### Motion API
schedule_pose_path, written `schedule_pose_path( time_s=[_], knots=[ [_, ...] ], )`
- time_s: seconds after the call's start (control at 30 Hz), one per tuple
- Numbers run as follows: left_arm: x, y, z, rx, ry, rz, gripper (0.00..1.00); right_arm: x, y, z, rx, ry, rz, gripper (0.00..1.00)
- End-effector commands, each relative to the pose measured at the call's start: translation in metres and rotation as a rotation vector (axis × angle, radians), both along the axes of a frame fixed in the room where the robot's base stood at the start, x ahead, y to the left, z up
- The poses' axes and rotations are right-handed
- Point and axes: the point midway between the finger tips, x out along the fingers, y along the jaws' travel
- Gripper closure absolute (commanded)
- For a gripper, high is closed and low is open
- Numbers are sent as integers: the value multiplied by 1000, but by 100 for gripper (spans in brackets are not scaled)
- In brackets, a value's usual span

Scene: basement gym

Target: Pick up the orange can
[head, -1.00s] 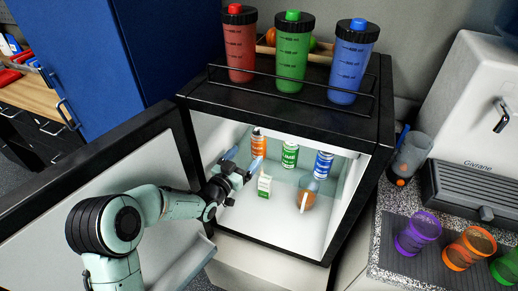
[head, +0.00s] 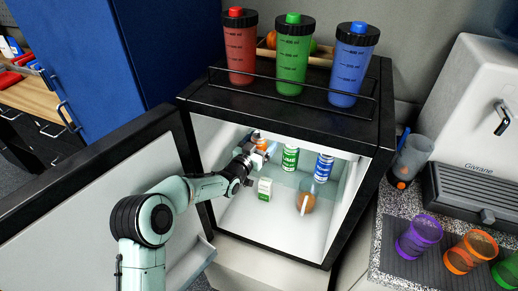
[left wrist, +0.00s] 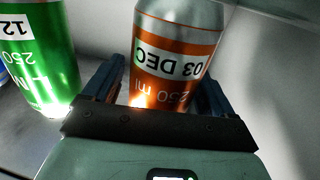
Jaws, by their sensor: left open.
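The orange can (left wrist: 172,55) stands between the two fingers of my left gripper (left wrist: 163,80) in the left wrist view. The fingers are open, one on each side of it; I cannot tell whether they touch it. In the head view my left gripper (head: 256,156) is inside the open mini fridge (head: 270,240). It hides most of the orange can there; only its upper part (head: 261,143) shows. My right gripper is in neither view.
A green can (head: 290,157) and a blue can (head: 323,167) stand to the right of the orange one. A small carton (head: 265,189) and an orange-brown container (head: 306,203) stand nearer the front. The open fridge door (head: 100,205) is on the left.

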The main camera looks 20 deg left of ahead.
Motion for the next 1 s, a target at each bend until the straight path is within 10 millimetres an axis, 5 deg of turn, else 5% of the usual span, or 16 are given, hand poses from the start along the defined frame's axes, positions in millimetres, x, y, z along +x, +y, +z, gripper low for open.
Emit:
schedule_pose_path(
  time_s=[0.1,0.3,0.67,1.0],
  knots=[
    [0,0,0,0,0,0,18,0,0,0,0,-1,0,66],
    [0,0,0,0,0,0,81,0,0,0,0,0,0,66],
    [0,0,6,1,-3,0,81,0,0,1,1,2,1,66],
    [-11,1,38,2,0,-1,81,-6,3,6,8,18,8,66]
  ],
)
